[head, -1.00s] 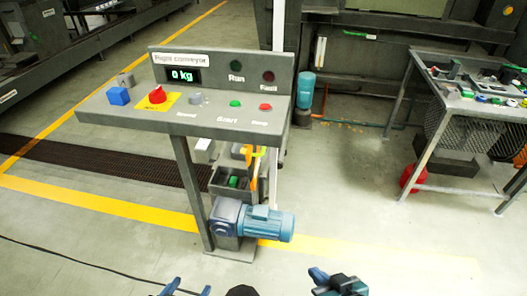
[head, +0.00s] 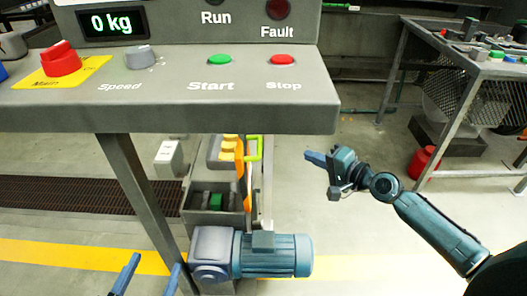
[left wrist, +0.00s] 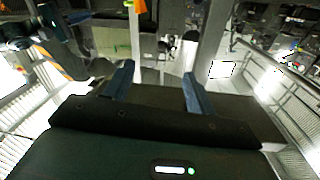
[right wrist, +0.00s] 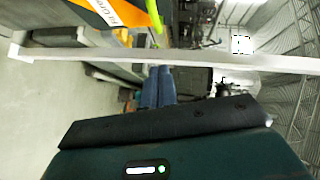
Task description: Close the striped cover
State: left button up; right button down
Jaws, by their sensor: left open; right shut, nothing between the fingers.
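An upright orange panel (head: 239,174) with a bright green handle (head: 254,152) shows edge-on under the control desk, beside a grey box; it may be the cover, but I cannot make out stripes. In the right wrist view the orange panel (right wrist: 115,12) with lettering and its green handle (right wrist: 154,14) are at the top, partly cut off. My right gripper (head: 314,157) is shut and empty, to the right of the panel and apart from it. My left gripper (head: 148,281) is open and empty at the bottom, left of the blue motor.
The control desk (head: 180,110) overhangs the grey box (head: 188,222). A blue motor (head: 275,255) sits below the box. A pale bar (right wrist: 200,60) crosses the right wrist view beyond the fingers. A cluttered table (head: 450,140) stands at right, with open floor before it.

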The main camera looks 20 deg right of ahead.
pick_arm(q)
jog(key=shift+s+d+r+t+h+b, duration=0.1)
jog(key=shift+s+d+t+h+b, duration=0.05)
jog(key=shift+d+t+h+b, duration=0.2)
pick_arm(e)
jog(key=s+a+x, duration=0.1)
jog(key=a+x, duration=0.1)
jog(key=x, duration=1)
jog(key=shift+a+f, duration=0.3)
jog(key=shift+a, duration=0.05)
pick_arm(q)
jog(key=shift+a+r, duration=0.1)
pick_arm(e)
jog(key=shift+s+r, duration=0.1)
